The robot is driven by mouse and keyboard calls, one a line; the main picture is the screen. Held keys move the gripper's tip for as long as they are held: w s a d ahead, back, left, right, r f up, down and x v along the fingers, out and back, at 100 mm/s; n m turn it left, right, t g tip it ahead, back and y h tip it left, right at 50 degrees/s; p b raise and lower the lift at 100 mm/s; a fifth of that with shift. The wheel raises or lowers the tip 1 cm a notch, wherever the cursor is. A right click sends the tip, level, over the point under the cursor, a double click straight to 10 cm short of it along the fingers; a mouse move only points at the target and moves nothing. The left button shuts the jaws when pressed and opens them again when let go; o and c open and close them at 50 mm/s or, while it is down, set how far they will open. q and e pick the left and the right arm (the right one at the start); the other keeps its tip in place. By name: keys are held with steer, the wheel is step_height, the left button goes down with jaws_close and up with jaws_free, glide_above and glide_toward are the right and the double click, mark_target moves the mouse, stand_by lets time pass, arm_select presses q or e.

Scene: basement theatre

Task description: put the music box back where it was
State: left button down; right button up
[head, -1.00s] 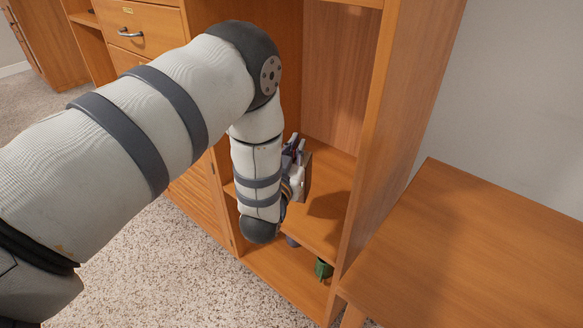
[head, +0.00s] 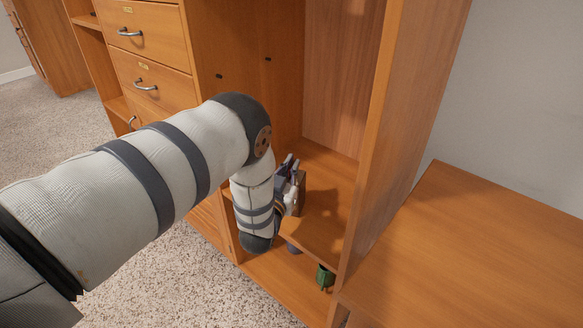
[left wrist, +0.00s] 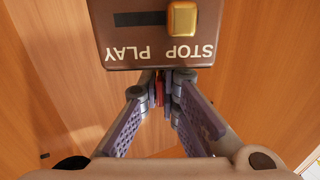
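The music box shows in the left wrist view as a brown box (left wrist: 135,45) with a gold slider and the words STOP and PLAY, upside down in the picture. In the head view it is a small dark box (head: 301,187) at the cabinet's middle shelf, partly hidden by my left arm. My left gripper (left wrist: 160,85) has its fingertips drawn close together at the box's edge, with a thin red piece between them. It appears shut on the music box, though the contact is partly hidden. My right gripper is not in view.
The cabinet shelf (head: 325,215) has bare room right of the box. A tall side panel (head: 395,130) bounds it on the right. A green object (head: 325,277) stands in the lower compartment. A wooden tabletop (head: 470,250) is at the right, and drawers (head: 150,85) are at the left.

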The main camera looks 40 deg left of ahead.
arm_select(q)
steer(key=c, duration=2.2)
jaws_free()
steer(key=shift+f, duration=0.15)
steer(key=o, duration=0.4)
